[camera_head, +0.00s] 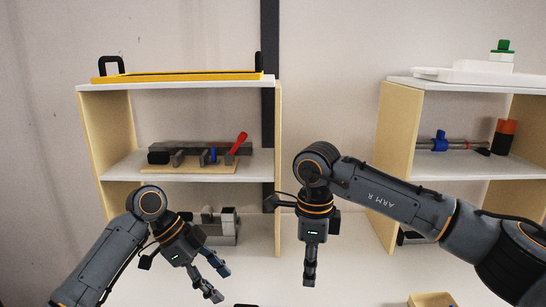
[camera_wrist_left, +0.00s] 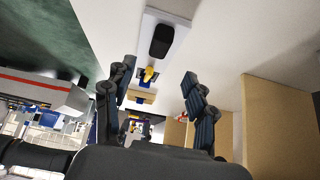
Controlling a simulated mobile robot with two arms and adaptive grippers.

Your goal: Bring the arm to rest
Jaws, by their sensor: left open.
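My left gripper (camera_head: 220,283) hangs in front of the left shelf unit in the head view, tilted down to the right. Its two fingers are apart with nothing between them. They also show apart in the left wrist view (camera_wrist_left: 156,85), in front of a blurred background. My right gripper (camera_head: 309,278) points straight down, to the right of the left one and apart from it. Its fingers overlap from this side, so I cannot tell whether they are open. I see no object held in it.
The left shelf unit (camera_head: 101,186) carries a yellow tray (camera_head: 185,75) on top and a wooden board with a red-handled tool (camera_head: 238,143) on its middle shelf. A grey fixture (camera_head: 222,232) sits lower. The right shelf unit (camera_head: 397,140) stands behind my right arm. A gap separates the units.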

